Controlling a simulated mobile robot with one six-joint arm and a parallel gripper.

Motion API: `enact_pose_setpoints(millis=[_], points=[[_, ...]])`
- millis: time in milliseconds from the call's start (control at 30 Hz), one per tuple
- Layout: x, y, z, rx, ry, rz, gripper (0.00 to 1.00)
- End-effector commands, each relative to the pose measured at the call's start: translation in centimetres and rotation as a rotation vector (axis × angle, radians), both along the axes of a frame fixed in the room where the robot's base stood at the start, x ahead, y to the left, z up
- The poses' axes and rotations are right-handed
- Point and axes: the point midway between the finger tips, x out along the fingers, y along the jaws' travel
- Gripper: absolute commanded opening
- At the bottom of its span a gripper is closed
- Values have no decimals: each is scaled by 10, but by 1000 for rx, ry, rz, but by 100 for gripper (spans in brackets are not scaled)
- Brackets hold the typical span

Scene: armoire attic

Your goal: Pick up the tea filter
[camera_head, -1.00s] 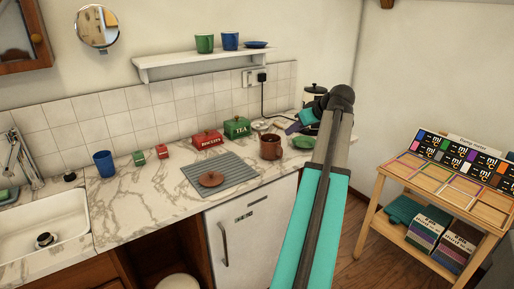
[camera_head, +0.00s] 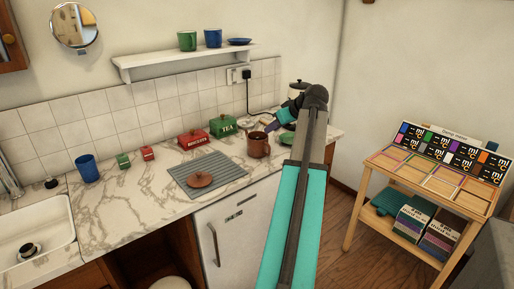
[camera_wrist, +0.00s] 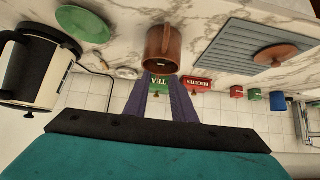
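A small pale round item (camera_wrist: 127,73), possibly the tea filter, lies on the marble counter between the green saucer and the brown mug in the wrist view. It is too small to identify surely. The brown mug (camera_head: 258,148) stands upright on the counter; it also shows in the wrist view (camera_wrist: 168,47), just past my fingertips. My gripper (camera_head: 270,126) is above the back of the counter near the mug. In the wrist view its purple fingers (camera_wrist: 161,80) are apart with nothing between them.
A green TEA tin (camera_head: 223,128) and red BISCUITS tin (camera_head: 193,140) stand by the tiled wall. A kettle (camera_wrist: 30,62) and green saucer (camera_wrist: 83,23) are near my gripper. A grey mat (camera_head: 220,168) bears a brown lid. A shelf (camera_head: 185,62) hangs above.

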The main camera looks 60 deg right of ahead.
Motion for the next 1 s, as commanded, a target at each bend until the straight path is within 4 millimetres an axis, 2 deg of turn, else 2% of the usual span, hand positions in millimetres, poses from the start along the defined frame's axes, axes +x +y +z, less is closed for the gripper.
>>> enact_pose_setpoints(millis=[200, 333, 800, 1000], points=[[23, -7, -21, 1, 2, 2, 23], [31, -10, -30, 1, 2, 1, 23], [36, -11, -34, 0, 1, 1, 23], [47, -13, -43, 0, 1, 3, 23]])
